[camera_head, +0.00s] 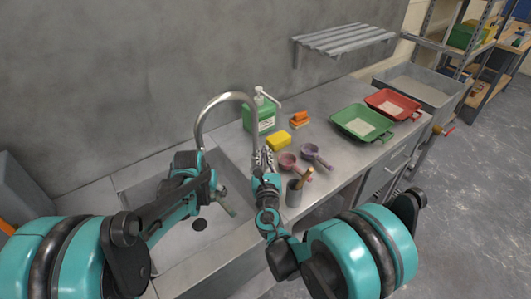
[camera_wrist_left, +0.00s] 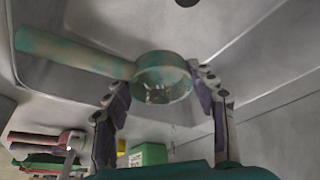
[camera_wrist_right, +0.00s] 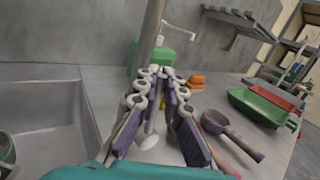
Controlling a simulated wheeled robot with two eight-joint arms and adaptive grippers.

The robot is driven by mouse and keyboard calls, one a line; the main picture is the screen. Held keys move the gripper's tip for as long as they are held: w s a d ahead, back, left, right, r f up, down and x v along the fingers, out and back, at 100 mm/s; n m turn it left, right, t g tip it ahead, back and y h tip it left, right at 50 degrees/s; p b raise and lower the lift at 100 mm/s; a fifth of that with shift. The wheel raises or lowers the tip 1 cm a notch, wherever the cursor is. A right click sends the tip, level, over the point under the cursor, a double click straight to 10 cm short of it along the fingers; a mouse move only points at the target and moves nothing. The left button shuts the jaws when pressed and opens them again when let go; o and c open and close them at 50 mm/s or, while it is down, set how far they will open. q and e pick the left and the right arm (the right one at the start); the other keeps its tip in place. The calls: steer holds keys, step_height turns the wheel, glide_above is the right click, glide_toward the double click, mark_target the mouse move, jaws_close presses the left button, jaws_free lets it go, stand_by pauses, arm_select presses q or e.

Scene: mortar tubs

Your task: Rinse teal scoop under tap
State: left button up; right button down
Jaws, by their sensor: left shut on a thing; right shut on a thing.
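The teal scoop (camera_wrist_left: 160,72), with brownish smears, is over the sink (camera_head: 180,240). Its cup is between the fingertips of my left gripper (camera_wrist_left: 165,85), which is shut on it; its handle points left in the left wrist view. In the head view the scoop's handle (camera_head: 226,204) shows beside my left gripper (camera_head: 212,186). The curved metal tap (camera_head: 228,96) arches above. Faint streaks show near the cup; I cannot tell whether water runs. My right gripper (camera_wrist_right: 160,76) is shut beside the tap's post, apparently on the tap lever (camera_wrist_right: 150,142), which its fingers partly hide.
A green bottle (camera_head: 262,112), yellow sponge (camera_head: 278,141), orange brush (camera_head: 299,119), pink scoop (camera_head: 289,162), purple scoop (camera_head: 312,151) and grey tool cup (camera_head: 294,193) crowd the counter right of the sink. Green (camera_head: 362,122) and red (camera_head: 392,104) trays stand farther right.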

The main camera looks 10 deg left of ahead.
steer(key=c, duration=1.6)
jaws_free()
steer(key=v, duration=0.7)
steer(key=shift+s, duration=0.25)
